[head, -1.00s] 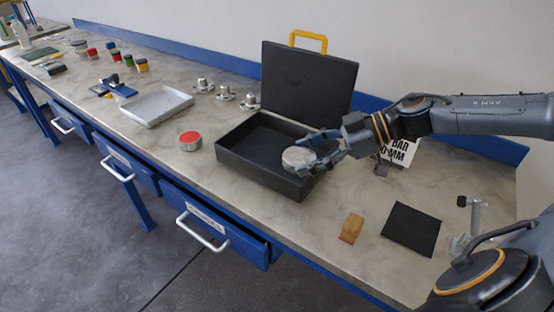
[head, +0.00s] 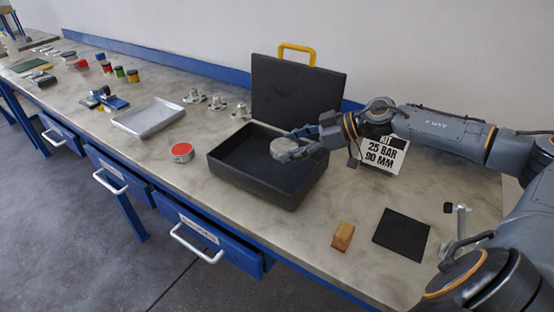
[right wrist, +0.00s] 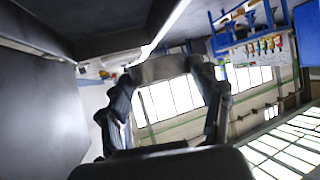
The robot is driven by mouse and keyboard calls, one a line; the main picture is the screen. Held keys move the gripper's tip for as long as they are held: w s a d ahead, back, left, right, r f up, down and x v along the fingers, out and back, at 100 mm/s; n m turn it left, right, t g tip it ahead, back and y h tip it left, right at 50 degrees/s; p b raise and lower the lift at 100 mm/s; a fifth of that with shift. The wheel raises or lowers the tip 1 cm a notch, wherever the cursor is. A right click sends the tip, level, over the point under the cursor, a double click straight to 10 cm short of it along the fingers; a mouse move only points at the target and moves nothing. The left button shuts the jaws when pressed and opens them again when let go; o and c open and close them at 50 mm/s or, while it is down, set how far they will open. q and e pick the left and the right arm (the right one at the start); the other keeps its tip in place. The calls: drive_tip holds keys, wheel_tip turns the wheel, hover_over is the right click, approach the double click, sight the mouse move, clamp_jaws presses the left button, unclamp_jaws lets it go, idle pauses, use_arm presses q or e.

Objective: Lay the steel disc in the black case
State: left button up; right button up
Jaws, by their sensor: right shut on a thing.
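The steel disc (head: 284,149) is a round grey piece in my right gripper (head: 292,146). The right gripper is shut on it and holds it over the open black case (head: 222,175), above the right part of the case's tray. The case's lid (head: 300,92) stands up at the back with a yellow handle (head: 297,48). In the right wrist view, the disc (right wrist: 165,68) shows edge-on between the two fingers, with dark case walls (right wrist: 40,110) at the left. My left gripper is not in view.
A red-topped tin (head: 181,152) and a silver tray (head: 149,118) lie left of the case. Several flanged metal parts (head: 217,102) stand behind. A sign (head: 382,152), a tan block (head: 343,236) and a black mat (head: 402,234) are to the right.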

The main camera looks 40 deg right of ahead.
drive_tip(key=w+f, duration=0.6)
drive_tip(key=shift+a+p, duration=0.15)
drive_tip(key=shift+p, duration=0.2)
drive_tip(key=shift+w+f, duration=0.1)
drive_tip(key=shift+f, duration=1.55)
drive_tip(key=shift+f, duration=0.15)
drive_tip(key=shift+f+p, duration=0.35)
drive_tip(key=shift+f, duration=0.1)
drive_tip(key=o, duration=1.8)
drive_tip(key=shift+f, duration=0.1)
drive_tip(key=shift+c, duration=0.2)
drive_tip(key=shift+o, duration=0.2)
